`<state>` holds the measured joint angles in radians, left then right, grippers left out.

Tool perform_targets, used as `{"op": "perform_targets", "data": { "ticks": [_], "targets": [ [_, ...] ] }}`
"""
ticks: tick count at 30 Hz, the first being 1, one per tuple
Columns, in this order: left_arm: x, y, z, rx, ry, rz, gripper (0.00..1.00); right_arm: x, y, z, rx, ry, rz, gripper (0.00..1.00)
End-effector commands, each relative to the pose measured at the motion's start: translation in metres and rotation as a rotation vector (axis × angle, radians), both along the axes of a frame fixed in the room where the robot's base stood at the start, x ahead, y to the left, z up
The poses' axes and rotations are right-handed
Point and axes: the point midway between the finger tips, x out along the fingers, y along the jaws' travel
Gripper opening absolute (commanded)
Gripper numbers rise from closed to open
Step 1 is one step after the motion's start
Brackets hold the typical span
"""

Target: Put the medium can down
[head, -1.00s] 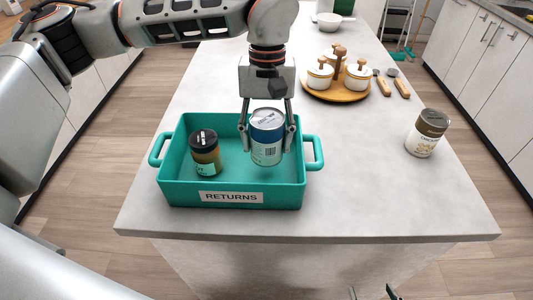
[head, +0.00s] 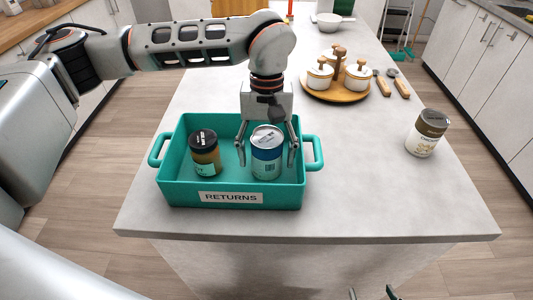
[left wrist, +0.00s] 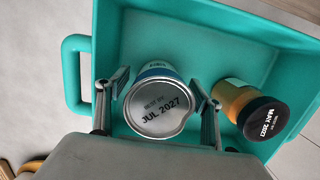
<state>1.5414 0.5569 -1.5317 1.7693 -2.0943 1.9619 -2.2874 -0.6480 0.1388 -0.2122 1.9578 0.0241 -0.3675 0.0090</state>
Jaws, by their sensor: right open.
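The medium can (head: 266,157), blue and white with a silver lid, stands upright inside the right part of the teal returns bin (head: 175,190). In the left wrist view its lid (left wrist: 158,108) reads "JUL 2027". My left gripper (head: 267,160) is open around the can, with one finger on each side and small gaps in the head view. The can appears to rest on the bin floor; its base is partly hidden by the front wall. My right gripper (head: 372,292) is open and empty at the bottom edge of the head view, only its tips showing.
A dark-lidded amber jar (head: 206,155) stands in the bin's left part. Behind are a wooden tray (head: 336,96) with white pots, utensils (head: 392,83) and a bowl (head: 329,22). The counter right of the bin is clear.

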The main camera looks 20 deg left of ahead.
Motion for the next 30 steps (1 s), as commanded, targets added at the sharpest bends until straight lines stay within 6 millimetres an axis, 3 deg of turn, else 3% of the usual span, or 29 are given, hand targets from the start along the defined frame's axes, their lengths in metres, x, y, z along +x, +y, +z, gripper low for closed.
{"op": "perform_targets", "data": {
  "ticks": [9, 14, 24, 30],
  "targets": [
    [0.0, 0.0, 0.001, 0.0, -0.001, 0.0, 0.67, 0.001, 0.0, 0.003, 0.001, -0.005, 0.0, 0.65],
    [0.002, 0.0, 0.013, -0.001, -0.003, -0.001, 0.67, 0.002, 0.0, 0.004, 0.002, -0.007, 0.0, 0.65],
    [0.012, 0.003, 0.08, 0.001, -0.005, 0.001, 0.67, 0.001, 0.0, 0.004, 0.001, -0.006, 0.0, 0.65],
    [0.016, 0.005, 0.11, 0.001, -0.002, 0.001, 0.67, 0.001, 0.0, 0.004, 0.0, -0.004, 0.001, 0.65]
  ]
}}
